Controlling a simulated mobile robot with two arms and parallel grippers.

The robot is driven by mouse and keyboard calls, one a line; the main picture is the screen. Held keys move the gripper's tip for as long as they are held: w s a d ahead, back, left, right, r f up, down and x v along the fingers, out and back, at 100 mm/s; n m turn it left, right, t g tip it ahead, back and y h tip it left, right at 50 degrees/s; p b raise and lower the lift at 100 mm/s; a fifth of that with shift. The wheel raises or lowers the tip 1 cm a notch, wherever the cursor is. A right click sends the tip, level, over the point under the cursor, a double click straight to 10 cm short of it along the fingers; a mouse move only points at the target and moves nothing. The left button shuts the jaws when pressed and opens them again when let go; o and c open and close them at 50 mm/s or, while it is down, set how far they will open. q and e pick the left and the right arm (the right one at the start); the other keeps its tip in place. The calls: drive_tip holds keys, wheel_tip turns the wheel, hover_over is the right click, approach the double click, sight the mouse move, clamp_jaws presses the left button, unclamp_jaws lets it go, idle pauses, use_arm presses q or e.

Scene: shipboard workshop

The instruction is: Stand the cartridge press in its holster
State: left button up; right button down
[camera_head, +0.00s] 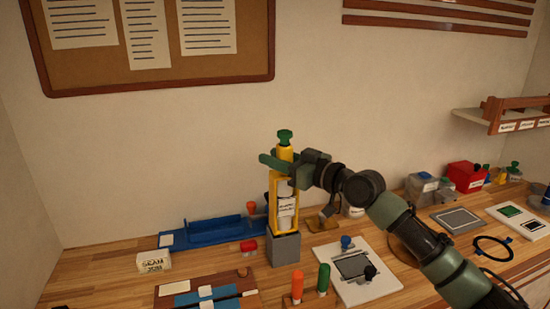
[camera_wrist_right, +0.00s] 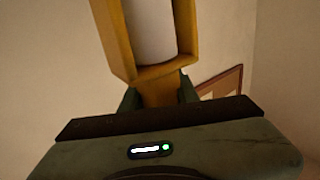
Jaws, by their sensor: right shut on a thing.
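The cartridge press (camera_head: 273,198) is a tall yellow frame with a green knob on top and a white labelled cartridge (camera_head: 287,208) inside. It stands about upright, its lower end at the top of the grey block-shaped holster (camera_head: 284,249). I cannot tell how deep it sits in the block. My right gripper (camera_head: 287,164) is shut on the press's yellow neck, below the knob. In the right wrist view the yellow frame (camera_wrist_right: 185,40) and white cartridge (camera_wrist_right: 151,30) show beyond the fingers; the holster is out of that view. My left gripper is not in view.
A blue tray (camera_head: 205,234) lies behind and left of the holster. In front stand an orange marker (camera_head: 297,286) and a green marker (camera_head: 323,279), beside a white board (camera_head: 361,284). A red box (camera_head: 466,177) and jars are at the right. A wall shelf (camera_head: 500,122) hangs above.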

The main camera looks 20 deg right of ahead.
sight(275, 174)
drive_tip(key=shift+f+b, duration=1.9)
drive_tip(key=shift+f, duration=0.15)
drive_tip(key=c, duration=1)
unclamp_jaws()
drive_tip(key=shift+o, duration=0.2)
drive_tip(key=shift+f, duration=0.15)
drive_tip(key=b+v, duration=0.2)
drive_tip(key=v, duration=0.6)
drive_tip(key=shift+r, duration=0.2)
